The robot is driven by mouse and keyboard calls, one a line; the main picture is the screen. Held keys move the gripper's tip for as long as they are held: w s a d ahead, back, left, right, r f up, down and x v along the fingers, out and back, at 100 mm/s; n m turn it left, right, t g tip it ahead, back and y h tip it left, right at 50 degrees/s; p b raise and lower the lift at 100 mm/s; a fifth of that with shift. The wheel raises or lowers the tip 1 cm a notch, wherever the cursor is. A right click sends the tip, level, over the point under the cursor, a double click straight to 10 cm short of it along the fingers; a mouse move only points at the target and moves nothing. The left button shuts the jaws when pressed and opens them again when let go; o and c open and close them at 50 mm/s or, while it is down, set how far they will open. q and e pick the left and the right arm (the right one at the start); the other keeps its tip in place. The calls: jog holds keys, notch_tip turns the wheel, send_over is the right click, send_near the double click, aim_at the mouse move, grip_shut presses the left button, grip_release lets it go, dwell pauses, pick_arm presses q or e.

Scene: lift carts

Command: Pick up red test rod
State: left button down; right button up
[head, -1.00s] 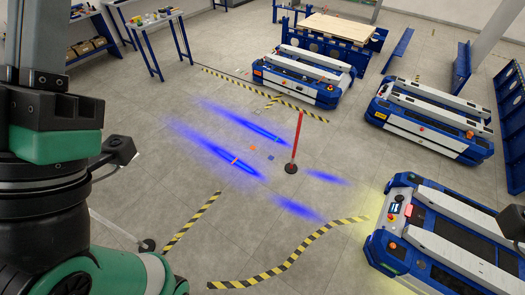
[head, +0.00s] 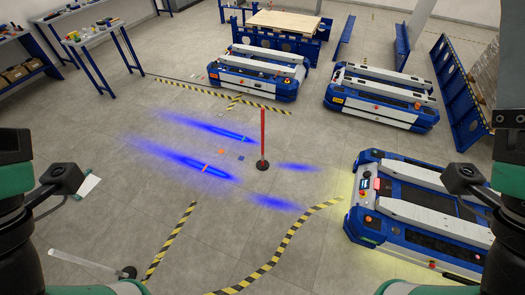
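The red test rod (head: 263,134) stands upright on a round black base on the grey floor, near the middle of the head view. It stands clear of other objects, with its whole length visible. Parts of my arms show at the left and right edges of the view, well apart from the rod. Neither gripper's fingers can be seen.
Blue-white lift carts stand at the back (head: 257,72), back right (head: 382,95) and right (head: 420,210). A pale rod (head: 85,262) with a black base is at the lower left. A table (head: 92,37) holds small items.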

dwell(0.4)
pick_arm(q)
jog(key=shift+c, duration=2.1)
grip_release()
